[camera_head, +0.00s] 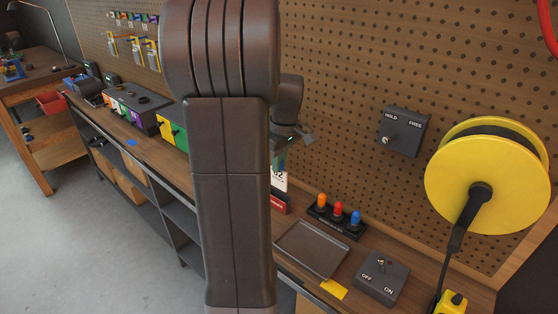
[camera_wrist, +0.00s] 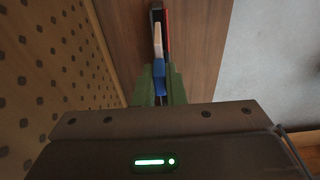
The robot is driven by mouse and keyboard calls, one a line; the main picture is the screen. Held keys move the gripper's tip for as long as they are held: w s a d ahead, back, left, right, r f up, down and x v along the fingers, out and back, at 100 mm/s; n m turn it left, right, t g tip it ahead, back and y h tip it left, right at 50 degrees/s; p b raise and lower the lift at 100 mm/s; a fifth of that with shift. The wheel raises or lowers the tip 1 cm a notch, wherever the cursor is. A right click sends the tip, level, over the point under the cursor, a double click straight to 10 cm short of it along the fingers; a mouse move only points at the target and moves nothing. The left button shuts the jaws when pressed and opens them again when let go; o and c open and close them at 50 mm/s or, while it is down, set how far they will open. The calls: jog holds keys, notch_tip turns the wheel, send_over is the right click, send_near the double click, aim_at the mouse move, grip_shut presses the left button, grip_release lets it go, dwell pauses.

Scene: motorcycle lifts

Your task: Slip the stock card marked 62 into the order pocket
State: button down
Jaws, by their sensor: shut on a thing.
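My gripper (camera_head: 281,157) is shut on a stock card (camera_head: 279,180) above the bench, beside the pegboard. The card is white with dark digits; only a "2" reads clearly, as my arm hides its left part. The wrist view shows my green fingers (camera_wrist: 159,86) closed on the blue upper part of the card, with its pale edge (camera_wrist: 157,42) beyond. A red-fronted order pocket (camera_head: 279,204) is right below the card; its red edge also shows in the wrist view (camera_wrist: 168,30). I cannot tell whether the card's lower edge is inside it.
To the right are a rack with orange, red and blue handles (camera_head: 339,217), an empty grey tray (camera_head: 311,249), an OFF/ON switch box (camera_head: 380,278) and a yellow reel (camera_head: 482,175). Coloured bins (camera_head: 137,108) stand at left. The pegboard (camera_head: 335,100) rises close behind.

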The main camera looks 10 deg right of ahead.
jog(key=shift+f+b, duration=2.15)
jog(key=shift+f, duration=1)
jog(key=c, duration=1.4)
grip_release()
jog(key=r, duration=0.4)
jog(key=s+r, duration=0.1)
jog(key=r, duration=0.4)
jog(key=d+r, duration=0.1)
jog(key=r, duration=0.3)
jog(key=shift+s+r, duration=0.15)
jog(key=shift+r, duration=0.25)
jog(key=shift+f, duration=0.1)
